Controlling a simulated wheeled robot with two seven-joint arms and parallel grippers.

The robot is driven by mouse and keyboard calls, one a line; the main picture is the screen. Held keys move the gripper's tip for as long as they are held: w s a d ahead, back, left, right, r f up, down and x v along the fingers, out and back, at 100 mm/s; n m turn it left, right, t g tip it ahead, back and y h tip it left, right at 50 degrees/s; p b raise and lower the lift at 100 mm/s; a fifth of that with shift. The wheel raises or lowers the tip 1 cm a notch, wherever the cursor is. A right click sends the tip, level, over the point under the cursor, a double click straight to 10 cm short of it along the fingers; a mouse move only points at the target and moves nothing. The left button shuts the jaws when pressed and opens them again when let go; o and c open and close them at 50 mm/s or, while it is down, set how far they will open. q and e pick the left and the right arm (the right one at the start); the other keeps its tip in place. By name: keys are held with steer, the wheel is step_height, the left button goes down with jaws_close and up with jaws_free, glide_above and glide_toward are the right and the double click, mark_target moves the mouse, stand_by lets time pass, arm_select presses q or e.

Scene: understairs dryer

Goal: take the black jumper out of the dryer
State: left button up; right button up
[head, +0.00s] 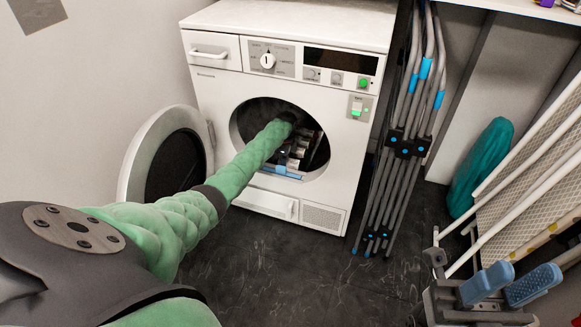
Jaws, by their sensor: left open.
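The white dryer (228,88) stands against the back wall with its round door (140,150) swung open to the left. My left arm reaches through the opening into the dark drum. My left gripper (292,155) is inside, near the lower right of the opening, with grey and blue parts showing; it is open. I cannot make out the black jumper against the dark interior, and my arm hides part of the drum. My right gripper (509,284) is at the lower right, far from the dryer, with two blue finger pads apart and nothing between them.
A folded drying rack (407,145) with blue clips leans right of the dryer. A teal item (484,165) and a folded ironing board (535,160) stand further right. The dark floor (300,270) in front of the dryer is clear.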

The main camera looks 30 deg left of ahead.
arm_select(q)
steer(key=c, duration=0.7)
